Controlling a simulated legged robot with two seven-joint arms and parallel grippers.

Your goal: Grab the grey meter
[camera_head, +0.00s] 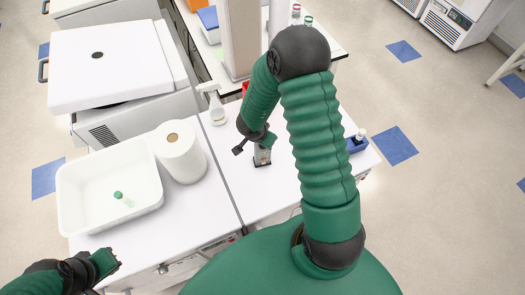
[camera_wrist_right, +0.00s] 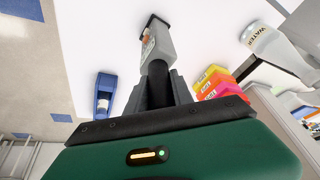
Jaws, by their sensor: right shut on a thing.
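The grey meter (camera_head: 262,158) is upright at the middle of the white bench, just below my right gripper (camera_head: 256,143). In the right wrist view the meter (camera_wrist_right: 158,45) extends out from between the dark fingers of my right gripper (camera_wrist_right: 160,88), which are shut on its near end. I cannot tell whether its base touches the bench. My left gripper (camera_head: 110,262) is at the lower left, near the front edge of the bench and away from the meter. Its finger opening is not clear.
A blue holder (camera_head: 355,145) stands right of the meter. A spray bottle (camera_head: 217,112) stands behind left. A paper roll (camera_head: 180,152) and white tub (camera_head: 75,195) are at left. Bright boxes (camera_wrist_right: 212,80) and a water bottle (camera_wrist_right: 280,52) show in the wrist view.

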